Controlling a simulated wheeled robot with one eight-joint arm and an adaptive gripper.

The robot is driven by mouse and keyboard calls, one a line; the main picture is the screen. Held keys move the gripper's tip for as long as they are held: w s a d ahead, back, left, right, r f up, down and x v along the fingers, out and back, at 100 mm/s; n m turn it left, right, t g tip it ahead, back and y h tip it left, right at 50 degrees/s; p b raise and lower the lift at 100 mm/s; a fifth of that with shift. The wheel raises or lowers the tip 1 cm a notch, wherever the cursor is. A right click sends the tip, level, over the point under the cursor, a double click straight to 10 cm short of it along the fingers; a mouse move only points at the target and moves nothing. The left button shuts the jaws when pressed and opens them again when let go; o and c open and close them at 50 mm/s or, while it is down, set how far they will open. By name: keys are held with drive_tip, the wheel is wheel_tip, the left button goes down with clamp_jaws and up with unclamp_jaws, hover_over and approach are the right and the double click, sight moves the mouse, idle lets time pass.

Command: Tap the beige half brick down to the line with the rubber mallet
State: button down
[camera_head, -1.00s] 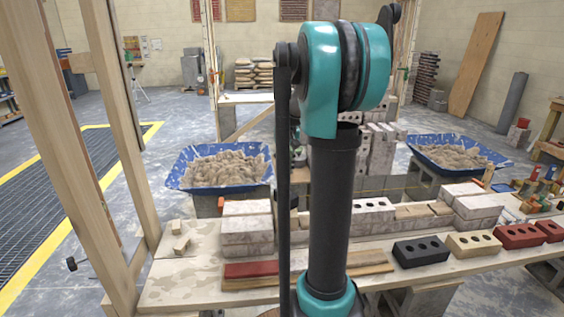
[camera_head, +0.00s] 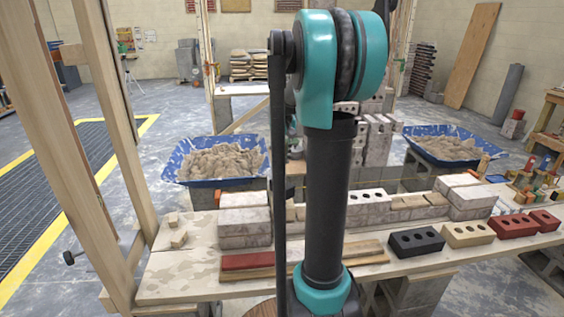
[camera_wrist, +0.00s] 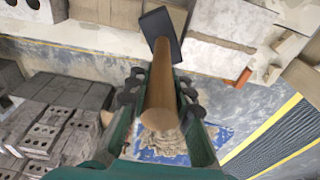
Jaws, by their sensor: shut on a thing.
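My gripper (camera_wrist: 159,82) is shut on the wooden handle of the rubber mallet (camera_wrist: 160,97) in the wrist view. The mallet's black head (camera_wrist: 160,32) lies beyond the fingertips, close in the picture to the pale blocks. The head view does not show the mallet or my gripper; my arm covers the middle. In the head view, small beige pieces (camera_head: 407,203) sit in the block course behind the bench front. A beige brick with holes (camera_head: 468,234) stands in the front row. I cannot tell which piece is the half brick. The line is not clearly visible.
Pale blocks (camera_head: 245,228) stand on the bench (camera_head: 165,284). A black brick (camera_head: 416,241) and red bricks (camera_head: 514,229) stand at right. Blue mortar tubs (camera_head: 214,182) lie behind. Timber posts (camera_head: 72,150) rise at left. Tools crowd the far right.

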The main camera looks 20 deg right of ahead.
drive_tip(key=shift+f, duration=0.1)
idle(1.1)
idle(1.0)
drive_tip(key=shift+f, duration=0.1)
idle(1.0)
